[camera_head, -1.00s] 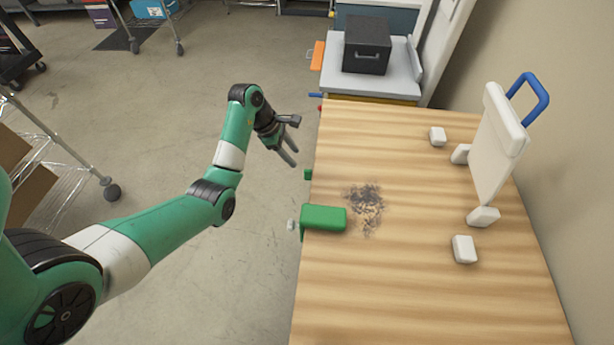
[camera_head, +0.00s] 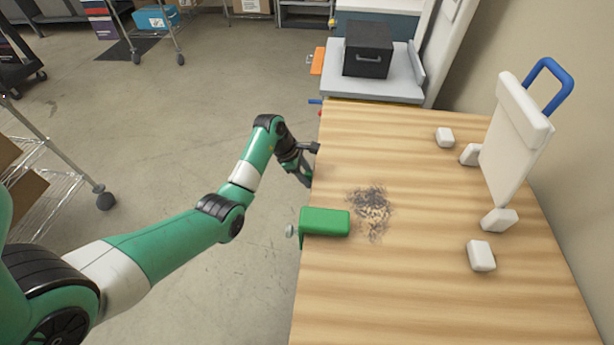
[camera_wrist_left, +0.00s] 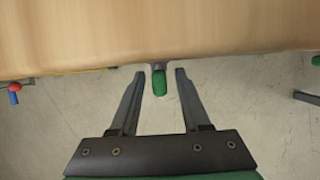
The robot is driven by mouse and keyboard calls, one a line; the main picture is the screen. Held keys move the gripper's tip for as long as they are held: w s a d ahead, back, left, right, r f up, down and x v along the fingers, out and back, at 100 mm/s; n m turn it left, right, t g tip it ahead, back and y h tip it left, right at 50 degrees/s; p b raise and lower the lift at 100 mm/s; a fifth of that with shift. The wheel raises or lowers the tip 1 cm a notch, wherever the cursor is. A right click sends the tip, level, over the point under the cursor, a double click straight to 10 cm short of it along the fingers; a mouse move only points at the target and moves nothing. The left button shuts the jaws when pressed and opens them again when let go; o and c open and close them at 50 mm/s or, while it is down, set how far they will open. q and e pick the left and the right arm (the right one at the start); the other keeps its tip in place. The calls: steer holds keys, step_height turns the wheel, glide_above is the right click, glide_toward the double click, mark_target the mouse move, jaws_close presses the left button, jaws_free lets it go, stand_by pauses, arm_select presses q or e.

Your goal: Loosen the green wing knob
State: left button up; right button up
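The green wing knob (camera_wrist_left: 159,83) shows in the left wrist view, under the table's edge on a short grey stem. My left gripper (camera_wrist_left: 160,73) is open, with one finger on each side of the knob. Gaps show between the knob and both fingers, and nothing is held. In the head view my left gripper (camera_head: 304,178) is at the left edge of the wooden table (camera_head: 430,300), and the knob is hidden there behind it. My right gripper is not in view.
A green clamp-like block (camera_head: 325,222) sits on the table edge near the gripper. A dark scribbled patch (camera_head: 370,210) marks the tabletop. A white panel (camera_head: 515,145) and several white blocks stand at right. A black box (camera_head: 367,50) sits beyond the table.

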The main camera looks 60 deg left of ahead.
arm_select(q)
jaws_close()
steer(key=shift+a+g+h, duration=0.15)
steer(key=shift+g+h, duration=0.25)
steer(key=shift+h, duration=0.1)
steer(key=shift+o, duration=0.7)
jaws_free()
